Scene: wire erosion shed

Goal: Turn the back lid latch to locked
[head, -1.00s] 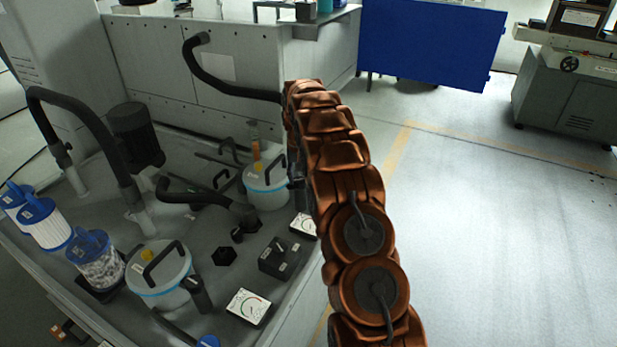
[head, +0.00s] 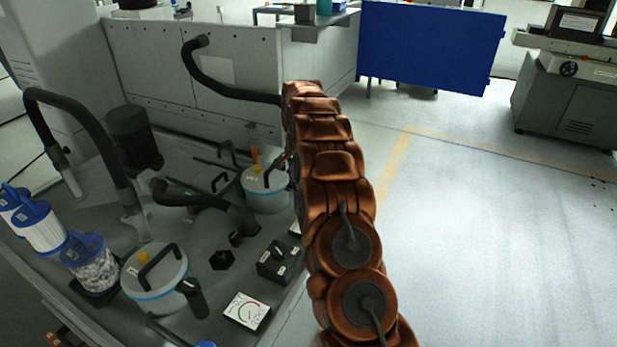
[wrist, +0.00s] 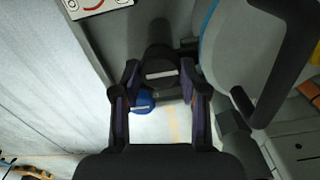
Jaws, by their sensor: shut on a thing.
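The back canister (head: 268,192) is pale with a light blue band. Its lid (head: 258,180) has a black arched handle and a yellow knob. In the wrist view the canister wall (wrist: 212,52) and its black handle (wrist: 290,60) fill the right side. My gripper (wrist: 160,80) has its two fingers around the dark latch (wrist: 160,53), which carries a white label strip. The label is too small to read. The fingertips are at the latch's sides. In the head view my arm hides the gripper and latch.
A front canister (head: 150,285) with its own latch (head: 193,297) stands nearer. A black switch box (head: 278,262) and a gauge (head: 246,311) sit on the deck. Black hoses (head: 200,200) run close by. Open floor (head: 470,240) lies to the right.

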